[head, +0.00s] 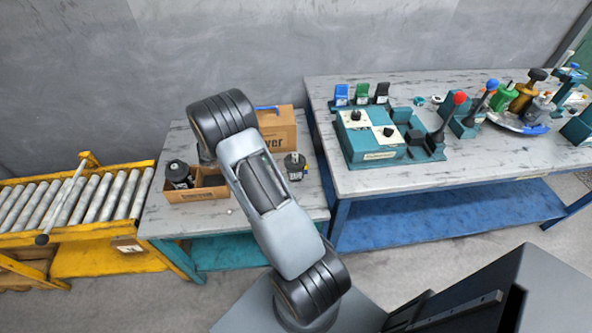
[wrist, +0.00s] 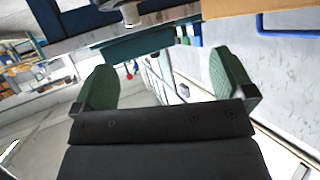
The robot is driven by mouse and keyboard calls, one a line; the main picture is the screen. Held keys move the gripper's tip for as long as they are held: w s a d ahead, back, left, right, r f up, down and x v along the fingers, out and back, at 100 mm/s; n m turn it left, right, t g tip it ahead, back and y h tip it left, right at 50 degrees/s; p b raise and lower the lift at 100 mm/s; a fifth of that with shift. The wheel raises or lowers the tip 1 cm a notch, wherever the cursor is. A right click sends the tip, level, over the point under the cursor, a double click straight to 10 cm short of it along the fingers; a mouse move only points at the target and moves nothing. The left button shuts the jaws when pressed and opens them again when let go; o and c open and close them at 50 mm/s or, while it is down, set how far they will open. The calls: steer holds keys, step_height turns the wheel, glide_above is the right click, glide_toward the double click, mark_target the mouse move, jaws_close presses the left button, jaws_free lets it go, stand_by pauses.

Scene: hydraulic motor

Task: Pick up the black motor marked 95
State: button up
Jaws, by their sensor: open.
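On the small grey table, a black motor (head: 178,173) stands in an open brown box at the left. A second dark motor (head: 295,166) with a pale label stands on the tabletop, just right of my arm. The markings are too small to read, so I cannot tell which is 95. My gripper (wrist: 166,84) shows two green fingers spread wide with nothing between them. In the head view my arm hides it. A grey round metal part (wrist: 130,11) shows at the top edge of the wrist view, beyond the fingers; I cannot tell what it belongs to.
The open brown box (head: 210,192) sits near the table's left end. A larger brown box (head: 277,128) with a blue handle stands behind my arm. A yellow roller conveyor (head: 100,236) is at left. A larger table (head: 462,170) with teal equipment (head: 372,154) is at right.

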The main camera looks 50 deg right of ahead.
mark_target(300, 160)
steer(key=s+d+f, duration=0.1)
steer(key=d, duration=0.1)
steer(key=s+d+f+g, duration=0.1)
steer(key=s+d+f, duration=0.1)
steer(key=s+d+f+m+g, duration=0.1)
steer(key=s+d, duration=0.1)
steer(key=shift+s+f, duration=0.2)
steer(key=shift+f, duration=0.15)
steer(key=shift+p+x, duration=0.5)
steer(key=shift+x, duration=2.85)
steer(key=shift+a+f, duration=0.1)
steer(key=c, duration=1.5)
steer(key=shift+w, duration=0.1)
steer(key=shift+c, duration=0.3)
